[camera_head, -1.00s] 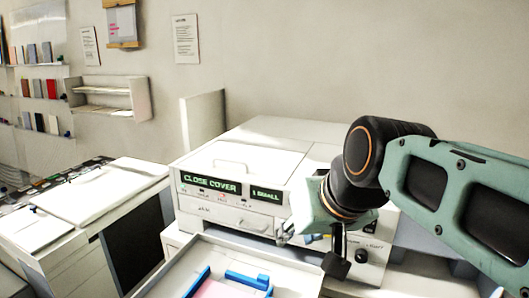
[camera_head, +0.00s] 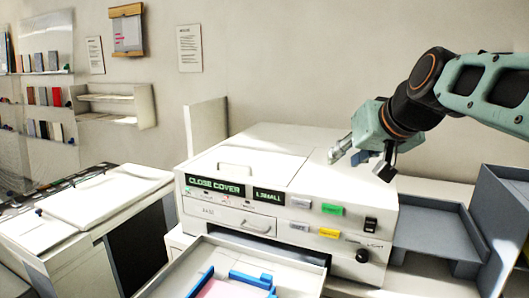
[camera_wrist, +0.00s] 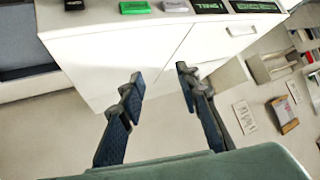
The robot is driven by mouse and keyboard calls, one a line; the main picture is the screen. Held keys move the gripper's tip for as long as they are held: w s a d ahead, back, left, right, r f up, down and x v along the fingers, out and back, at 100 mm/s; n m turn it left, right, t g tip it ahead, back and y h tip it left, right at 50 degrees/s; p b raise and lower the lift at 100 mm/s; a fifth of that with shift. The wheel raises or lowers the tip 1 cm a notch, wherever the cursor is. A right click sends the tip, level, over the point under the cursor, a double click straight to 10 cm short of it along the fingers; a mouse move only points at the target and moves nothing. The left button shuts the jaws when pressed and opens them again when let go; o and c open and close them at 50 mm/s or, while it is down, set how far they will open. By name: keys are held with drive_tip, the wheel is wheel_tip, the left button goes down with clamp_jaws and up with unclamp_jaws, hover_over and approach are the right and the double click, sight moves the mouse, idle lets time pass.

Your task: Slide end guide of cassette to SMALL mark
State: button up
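The cassette (camera_head: 190,256) is a pale open tray at the front of the white machine, cut off by the bottom edge of the head view. Pink paper (camera_head: 220,290) lies in it. A blue guide (camera_head: 250,278) stands across the paper's far edge, and another blue guide (camera_head: 200,280) lies along the left side. I cannot tell which one is the end guide, and no SMALL mark on the cassette is readable. My gripper (camera_head: 337,152) is above the machine's right part, apart from the cassette. In the wrist view its two fingers (camera_wrist: 160,76) are spread and empty.
The white machine (camera_head: 215,162) has displays reading "CLOSE COVER" and apparently "1 SMALL" (camera_head: 268,197). Green and yellow buttons and a black knob (camera_head: 362,256) are on its front. A grey tray (camera_head: 435,225) stands at right, a white cabinet (camera_head: 85,205) at left.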

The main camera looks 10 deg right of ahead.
drive_tip(key=shift+w+d+r, duration=0.2)
drive_tip(key=shift+d+r, duration=0.1)
drive_tip(key=shift+d, duration=0.05)
drive_tip(key=shift+f, duration=0.1)
